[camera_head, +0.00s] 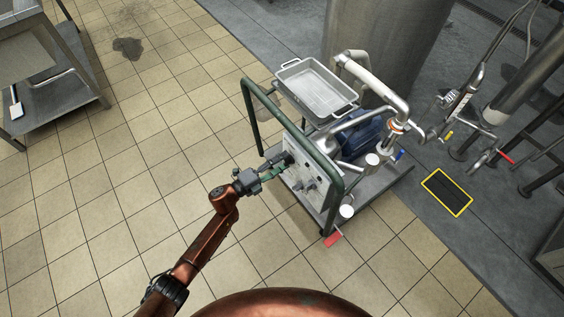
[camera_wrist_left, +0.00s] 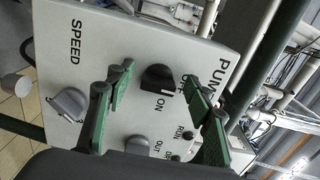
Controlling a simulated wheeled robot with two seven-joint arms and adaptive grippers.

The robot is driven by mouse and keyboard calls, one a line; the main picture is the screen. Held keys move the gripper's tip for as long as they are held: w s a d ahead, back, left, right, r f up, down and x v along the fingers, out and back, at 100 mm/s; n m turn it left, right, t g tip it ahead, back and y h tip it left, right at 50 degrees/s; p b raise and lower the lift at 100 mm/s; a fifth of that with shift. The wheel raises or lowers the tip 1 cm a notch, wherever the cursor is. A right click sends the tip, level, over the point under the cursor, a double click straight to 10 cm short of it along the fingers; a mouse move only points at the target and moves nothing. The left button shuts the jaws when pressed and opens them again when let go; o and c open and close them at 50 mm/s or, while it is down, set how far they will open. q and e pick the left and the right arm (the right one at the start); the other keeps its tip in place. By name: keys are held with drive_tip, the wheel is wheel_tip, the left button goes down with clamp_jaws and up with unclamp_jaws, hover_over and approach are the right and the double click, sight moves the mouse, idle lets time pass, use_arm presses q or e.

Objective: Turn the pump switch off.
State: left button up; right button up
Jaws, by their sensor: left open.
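The pump switch (camera_wrist_left: 157,77) is a dark rotary knob on a light grey control panel (camera_wrist_left: 120,35), under lettering that begins "PUM". The word ON shows beside it; another label is partly covered by a green finger. My left gripper (camera_wrist_left: 158,80) is open, its two green fingers on either side of the switch in the wrist view. I cannot tell whether they touch it. In the head view my left gripper (camera_head: 277,166) is at the face of the panel (camera_head: 312,180) on the pump cart, and hides part of it. My right gripper is not in view.
A grey SPEED knob (camera_wrist_left: 70,103) and another grey knob (camera_wrist_left: 139,146) sit nearby on the panel. The cart has a green tube frame (camera_head: 290,118), a metal tray (camera_head: 315,88) and a blue motor (camera_head: 362,137).

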use_arm(q)
drive_tip(key=v, duration=1.2)
idle(0.4)
